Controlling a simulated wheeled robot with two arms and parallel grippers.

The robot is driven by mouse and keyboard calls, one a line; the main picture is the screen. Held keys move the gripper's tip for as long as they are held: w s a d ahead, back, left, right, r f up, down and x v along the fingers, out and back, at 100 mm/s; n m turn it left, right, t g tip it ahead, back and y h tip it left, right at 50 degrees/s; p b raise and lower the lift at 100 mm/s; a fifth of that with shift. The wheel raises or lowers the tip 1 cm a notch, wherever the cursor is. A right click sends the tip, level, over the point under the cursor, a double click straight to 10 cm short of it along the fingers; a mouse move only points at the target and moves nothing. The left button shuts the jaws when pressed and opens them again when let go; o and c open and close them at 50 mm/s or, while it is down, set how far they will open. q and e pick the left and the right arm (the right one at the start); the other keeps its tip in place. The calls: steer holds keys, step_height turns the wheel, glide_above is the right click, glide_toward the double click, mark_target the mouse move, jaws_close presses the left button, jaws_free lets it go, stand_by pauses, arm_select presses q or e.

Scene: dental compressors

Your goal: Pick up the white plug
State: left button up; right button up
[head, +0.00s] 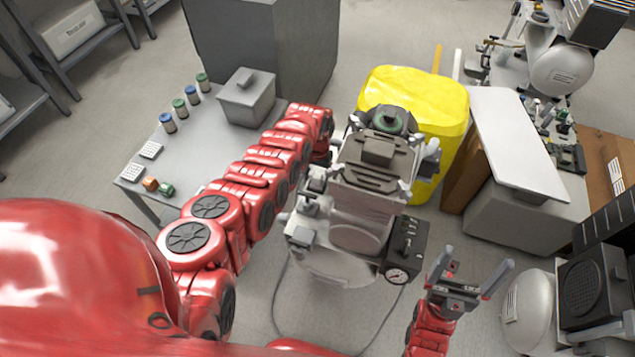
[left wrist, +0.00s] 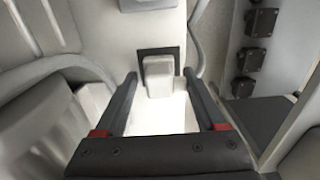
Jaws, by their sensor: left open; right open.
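The white plug (left wrist: 158,80) is a small pale block in the left wrist view. It sits against a dark square socket (left wrist: 172,54) on a light-coloured wall. My left gripper (left wrist: 160,76) is open, with one finger on each side of the plug; I cannot tell whether either finger touches it. In the head view my left arm reaches to the left side of the compressor, and its fingers and the plug cannot be made out there. My right gripper (head: 476,264) is open and empty, over the floor to the right of the compressor.
The compressor (head: 355,225) with a pressure gauge (head: 397,276) stands in the middle. A yellow container (head: 425,100) is behind it. A grey table (head: 205,150) with jars and a box is at left. Another compressor (head: 530,310) is at lower right. A cable runs near the plug.

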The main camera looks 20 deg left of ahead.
arm_select(q)
steer(key=shift+c, duration=0.3)
jaws_close()
steer(key=shift+r, duration=0.15)
